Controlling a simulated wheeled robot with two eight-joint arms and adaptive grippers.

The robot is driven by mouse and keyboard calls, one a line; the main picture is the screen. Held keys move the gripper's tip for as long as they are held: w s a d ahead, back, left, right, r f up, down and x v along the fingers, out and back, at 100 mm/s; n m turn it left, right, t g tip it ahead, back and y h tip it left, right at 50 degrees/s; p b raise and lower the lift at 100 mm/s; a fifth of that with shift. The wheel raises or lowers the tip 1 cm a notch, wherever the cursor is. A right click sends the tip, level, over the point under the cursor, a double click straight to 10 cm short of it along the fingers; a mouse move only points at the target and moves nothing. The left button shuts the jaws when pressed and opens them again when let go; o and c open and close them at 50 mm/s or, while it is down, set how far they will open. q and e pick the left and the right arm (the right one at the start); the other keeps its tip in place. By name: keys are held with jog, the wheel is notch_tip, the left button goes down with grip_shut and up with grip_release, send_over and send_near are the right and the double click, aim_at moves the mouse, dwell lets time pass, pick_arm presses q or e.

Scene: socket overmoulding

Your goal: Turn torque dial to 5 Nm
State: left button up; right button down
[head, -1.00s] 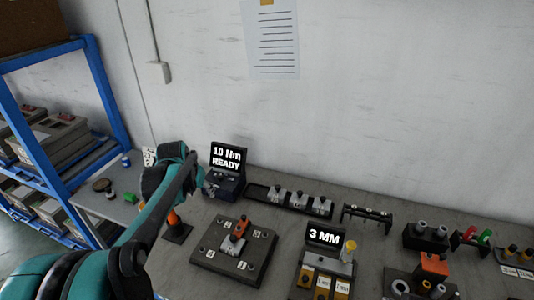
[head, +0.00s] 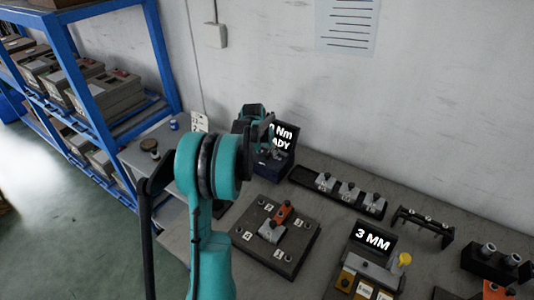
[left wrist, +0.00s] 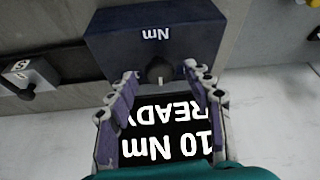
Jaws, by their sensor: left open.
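The torque unit (head: 286,157) is a dark blue box with an upright screen (head: 283,134), partly hidden behind my left arm in the head view. In the left wrist view the unit (left wrist: 150,42) appears upside down, and its screen (left wrist: 170,140) reads "10 Nm READY". In the head view the left gripper (head: 268,136) is directly at the unit.
A dark fixture plate (head: 262,240) with numbered corners lies in front of the unit. A black rail tray (head: 338,192) with grey blocks is to its right. A "3 MM" display (head: 373,238) stands further right. Blue shelving (head: 90,90) is at the left.

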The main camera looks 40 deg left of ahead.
pick_arm(q)
jog(key=c, duration=1.2)
jog(key=shift+o, duration=0.2)
jog(key=shift+d+n, duration=0.1)
jog(key=shift+n, duration=0.3)
jog(key=shift+d+n+y+p, duration=0.1)
jog(key=shift+n+y+p, duration=0.45)
jog(key=shift+n, duration=0.55)
jog(key=n+g+y, duration=0.1)
jog(key=n, duration=0.2)
jog(key=shift+w+d+n+p, duration=0.1)
jog(key=shift+w+n+p, duration=0.05)
jog(key=shift+n+p, duration=0.15)
jog(key=n+g, duration=0.1)
jog(key=n, duration=0.1)
jog(key=n+g+y+p, duration=0.1)
jog(key=n, duration=0.2)
jog(key=shift+w, duration=0.15)
jog(key=shift+f+n, duration=0.1)
jog(key=shift+n, duration=0.2)
